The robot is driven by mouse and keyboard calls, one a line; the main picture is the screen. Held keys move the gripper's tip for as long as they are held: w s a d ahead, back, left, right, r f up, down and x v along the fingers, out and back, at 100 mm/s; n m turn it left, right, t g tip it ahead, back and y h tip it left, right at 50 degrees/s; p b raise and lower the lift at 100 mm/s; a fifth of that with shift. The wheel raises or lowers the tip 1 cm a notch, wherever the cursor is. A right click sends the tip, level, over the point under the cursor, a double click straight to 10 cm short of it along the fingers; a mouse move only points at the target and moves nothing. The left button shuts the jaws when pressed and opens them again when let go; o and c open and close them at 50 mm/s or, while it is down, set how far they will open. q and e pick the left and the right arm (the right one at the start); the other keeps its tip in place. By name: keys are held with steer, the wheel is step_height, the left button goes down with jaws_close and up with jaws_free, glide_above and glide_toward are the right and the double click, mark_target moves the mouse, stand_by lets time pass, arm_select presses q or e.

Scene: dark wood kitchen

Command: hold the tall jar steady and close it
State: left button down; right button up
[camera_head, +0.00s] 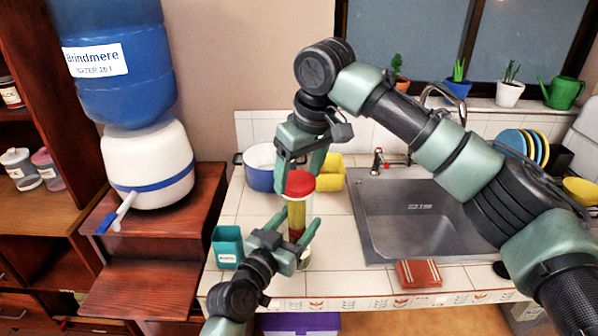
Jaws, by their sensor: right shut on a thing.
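The tall jar (297,212) stands upright on the tiled counter left of the sink, with yellow and dark red contents showing through its clear wall. A red lid (300,184) is at its mouth; I cannot tell if it is seated or just above. My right gripper (300,172) comes down from above and is shut on the red lid. My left gripper (293,228) reaches in low from the front, its fingers at the jar's lower sides. I cannot tell if they press on it. It hides part of the jar's base.
A blue pot (259,177) and a yellow container (331,181) stand just behind the jar. A teal box (227,248) is at the counter's left. The sink (400,222) and a red-brown cloth (418,273) are to the right. The counter's front edge is close.

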steer(key=m, duration=0.4)
steer(key=shift+s+a+h, duration=0.1)
steer(key=shift+a+h, duration=0.1)
steer(key=shift+h, duration=0.2)
steer(key=m, duration=0.2)
steer(key=m+h, duration=0.1)
steer(key=m, duration=0.1)
steer(key=shift+a+m+t, duration=0.2)
steer(key=shift+m+t, duration=0.1)
steer(key=shift+m, duration=0.1)
steer(key=shift+a+m+h, duration=0.1)
steer(key=shift+m+h, duration=0.4)
steer(key=shift+m, duration=0.7)
steer(key=m+h, duration=0.1)
steer(key=m, duration=0.4)
steer(key=shift+g, duration=0.4)
steer(key=m, duration=0.3)
steer(key=m+g+h, duration=0.1)
steer(key=m, duration=0.1)
steer(key=shift+w+a, duration=0.15)
steer(key=shift+w, duration=0.1)
steer(key=m, duration=0.3)
steer(key=shift+w+g, duration=0.15)
steer(key=shift+g, duration=0.25)
steer(key=shift+m, duration=0.7)
